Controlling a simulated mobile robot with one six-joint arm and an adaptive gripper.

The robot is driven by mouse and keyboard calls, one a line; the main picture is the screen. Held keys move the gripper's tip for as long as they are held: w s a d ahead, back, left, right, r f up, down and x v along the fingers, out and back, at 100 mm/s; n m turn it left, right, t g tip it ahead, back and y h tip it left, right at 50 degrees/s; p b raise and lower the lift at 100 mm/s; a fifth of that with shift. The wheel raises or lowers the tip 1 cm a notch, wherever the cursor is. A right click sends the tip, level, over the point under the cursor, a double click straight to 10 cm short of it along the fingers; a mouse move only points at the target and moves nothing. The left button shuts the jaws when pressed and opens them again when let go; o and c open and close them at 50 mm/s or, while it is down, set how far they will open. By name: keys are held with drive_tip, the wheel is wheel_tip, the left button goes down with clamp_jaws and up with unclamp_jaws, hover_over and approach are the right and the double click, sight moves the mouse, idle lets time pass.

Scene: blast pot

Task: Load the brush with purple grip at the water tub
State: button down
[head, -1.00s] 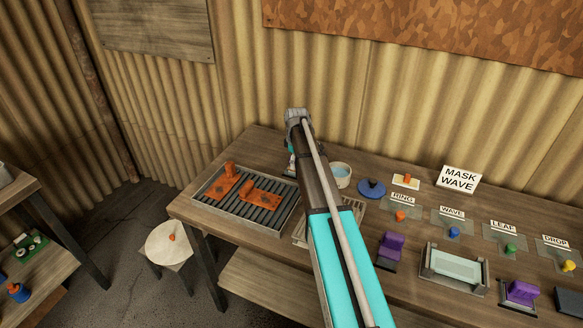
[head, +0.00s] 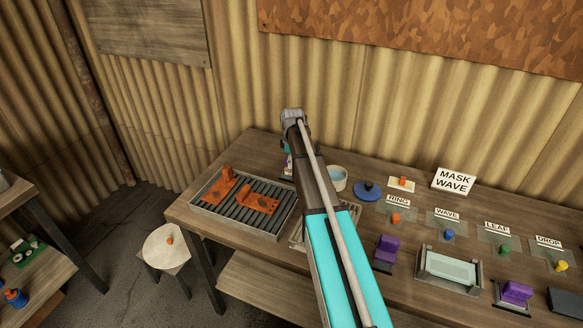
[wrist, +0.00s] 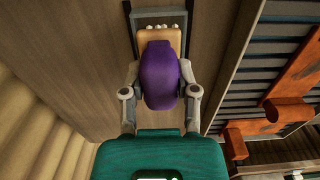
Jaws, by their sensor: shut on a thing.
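In the wrist view my gripper (wrist: 160,88) is shut on the purple grip (wrist: 158,75) of a brush, with a finger on each side. The brush's tan body (wrist: 175,36) shows beyond the grip, with small whitish bits at its far end. That end lies at or over a grey frame (wrist: 137,20); I cannot tell if they touch. In the head view my arm hides the gripper and brush. The water tub (head: 337,178), a pale round tub with light blue water, stands on the bench just right of my arm.
A slatted tray with orange metal parts (head: 258,198) lies left of my arm. A blue round thing (head: 367,191), purple-gripped stands (head: 386,249), a clear-topped box (head: 449,267) and labelled stencils are on the right. A sign (head: 454,180) reads MASK WAVE.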

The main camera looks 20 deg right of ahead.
drive_tip(key=shift+r+p, duration=1.8)
drive_tip(key=shift+r, duration=0.15)
drive_tip(key=shift+s, duration=0.1)
